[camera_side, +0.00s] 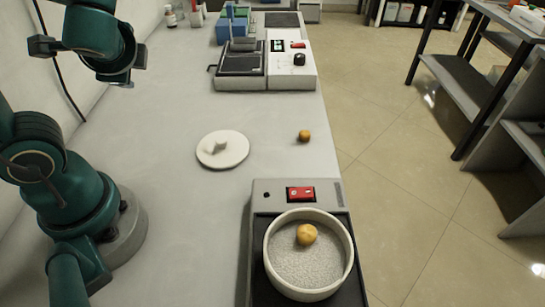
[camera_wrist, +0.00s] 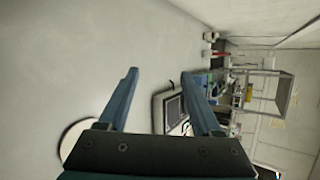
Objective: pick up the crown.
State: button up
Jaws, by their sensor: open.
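A small pale, angular piece (camera_side: 218,146), which looks like the crown, lies on a round white plate (camera_side: 234,157) on the bench in the side view. Its fine shape is too small to tell. In the wrist view, part of a round white disc (camera_wrist: 70,137), seemingly the same plate, shows at the lower left, partly covered by my gripper body; the crown does not show there. My gripper (camera_wrist: 160,73) has its two blue fingers spread apart with nothing between them. In the side view my arm is at the left, apart from the plate; I cannot make out the fingertips there.
A small brown ball (camera_side: 304,136) lies right of the plate near the bench's right edge. A white dish (camera_side: 348,262) of grainy material holding a yellowish ball (camera_side: 306,235) stands on a device in front. A white instrument (camera_side: 291,76) stands behind. The bench around the plate is clear.

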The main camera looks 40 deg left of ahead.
jog(key=w+r+m+t+y, duration=0.2)
jog(key=w+m+t, duration=0.1)
jog(key=w+m, duration=0.3)
jog(key=m+t+h, duration=0.8)
jog(key=m+h, duration=0.2)
jog(key=m, duration=0.8)
send_over(304, 133)
jog(key=s+a, duration=0.4)
notch_tip(304, 133, down, 10)
jog(key=d+f+m, duration=0.1)
jog(key=f, duration=0.1)
jog(key=s+d+f+m+g+h, duration=0.1)
jog(key=f, duration=0.1)
jog(key=d+f+m+h, duration=0.1)
jog(key=d+f, duration=0.1)
jog(key=f, duration=0.1)
jog(key=shift+s+m+g, duration=0.3)
jog(key=shift+s+g, duration=0.05)
jog(key=shift+g, duration=0.05)
jog(key=shift+x, duration=2.5)
grip_shut()
